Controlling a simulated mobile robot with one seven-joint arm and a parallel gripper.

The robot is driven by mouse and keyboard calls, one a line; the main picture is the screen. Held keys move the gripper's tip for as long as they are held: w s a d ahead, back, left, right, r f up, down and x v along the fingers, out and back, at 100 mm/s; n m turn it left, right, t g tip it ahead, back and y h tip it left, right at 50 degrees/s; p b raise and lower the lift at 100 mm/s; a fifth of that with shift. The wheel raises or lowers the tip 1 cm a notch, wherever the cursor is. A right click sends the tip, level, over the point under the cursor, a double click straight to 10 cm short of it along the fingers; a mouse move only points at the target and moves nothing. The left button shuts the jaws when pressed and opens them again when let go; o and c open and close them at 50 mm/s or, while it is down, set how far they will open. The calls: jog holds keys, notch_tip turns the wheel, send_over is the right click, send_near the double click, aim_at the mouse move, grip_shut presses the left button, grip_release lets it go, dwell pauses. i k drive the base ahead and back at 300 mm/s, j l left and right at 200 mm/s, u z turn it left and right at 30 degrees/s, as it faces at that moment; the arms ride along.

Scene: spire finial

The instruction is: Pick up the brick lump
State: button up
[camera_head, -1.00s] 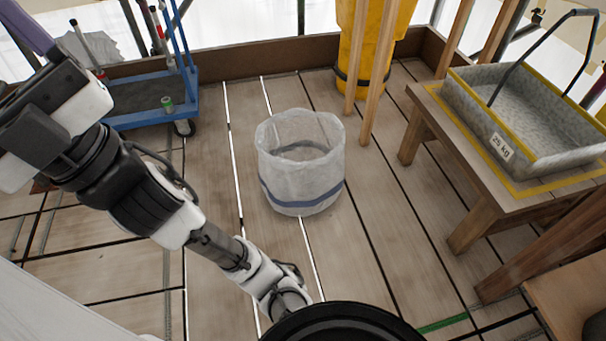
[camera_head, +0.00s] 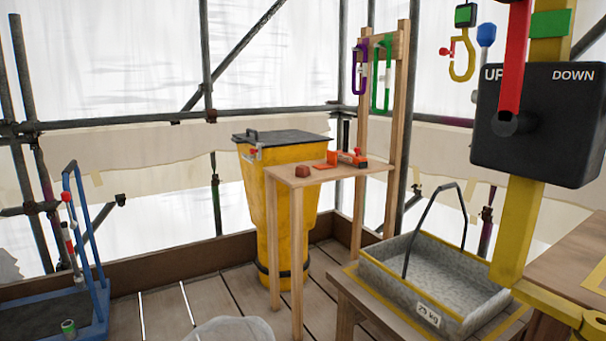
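A small reddish-brown lump, which looks like the brick lump (camera_head: 302,171), sits on the narrow wooden shelf (camera_head: 338,173) at its left end. The shelf stands on wooden posts in front of the yellow bin. Orange items (camera_head: 346,160) lie on the shelf to the right of the lump. My gripper is not in view now, so whether it is open or shut does not show.
A yellow bin with a dark lid (camera_head: 283,137) stands behind the shelf. A grey tray (camera_head: 436,281) marked 25 kg is at right, beside a black UP/DOWN box (camera_head: 538,124). A blue trolley (camera_head: 82,245) is at left. A whitish bag rim (camera_head: 231,328) shows at the bottom.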

aim_at(302, 172)
jog(key=i+j, duration=0.2)
jog(key=i, duration=0.35)
jog(key=i+j, duration=0.2)
jog(key=i, duration=0.3)
jog(key=i+j, duration=0.2)
jog(key=i, duration=0.35)
jog(key=l+z, duration=0.05)
